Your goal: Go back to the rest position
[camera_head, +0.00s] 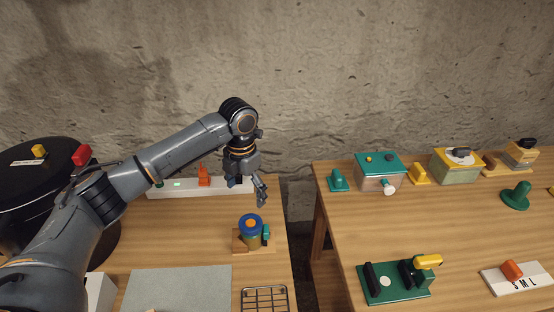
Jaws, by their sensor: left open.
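My left gripper (261,190) hangs over the right back part of the left table (200,245), fingers pointing down and to the right. It is open, with nothing seen between its fingers. Below it, apart from it, a jar with a blue ring-shaped top (250,226) stands upright on a small wooden base with a green part at its side. My left arm reaches in from the lower left. My right gripper is not in view.
A white strip (185,188) with an orange switch lies behind. A grey mat (178,290) and wire rack (264,299) lie in front. A black round container (40,190) stands left. A gap separates the right table (450,235), which holds several devices.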

